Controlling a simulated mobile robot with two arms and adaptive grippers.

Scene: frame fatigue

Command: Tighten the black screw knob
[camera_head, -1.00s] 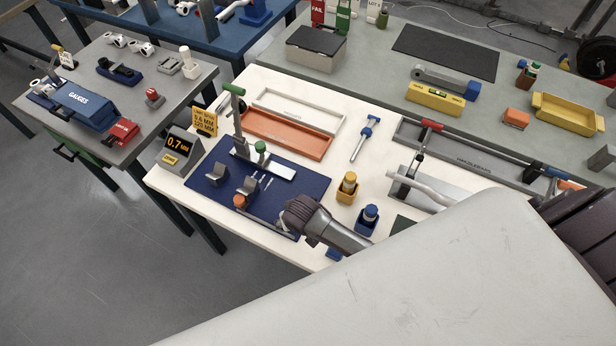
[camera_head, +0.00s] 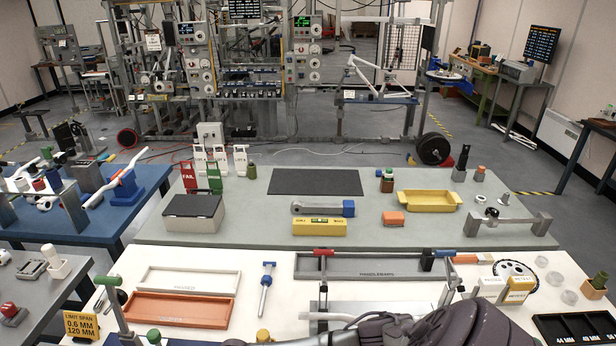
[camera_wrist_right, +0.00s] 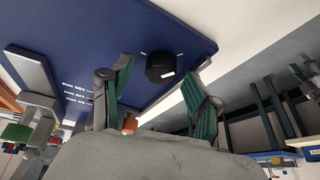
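The black screw knob (camera_wrist_right: 160,68) is a short dark cylinder at the edge of the blue plate (camera_wrist_right: 185,25) in the right wrist view. My right gripper (camera_wrist_right: 157,74) is open, its green-padded fingers on either side of the knob. A gap shows between each finger and the knob, so they look apart. In the head view, the knob and the right gripper's fingers are out of sight; a dark part of my arm fills the lower right. My left gripper is in neither current view.
A green-tipped clamp lever (camera_head: 108,281) stands at the lower left in the head view. An orange tray (camera_head: 178,309) and a blue-handled tool (camera_head: 266,288) lie on the white table (camera_head: 245,270). A grey handlebar tray (camera_head: 375,268) lies behind my arm.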

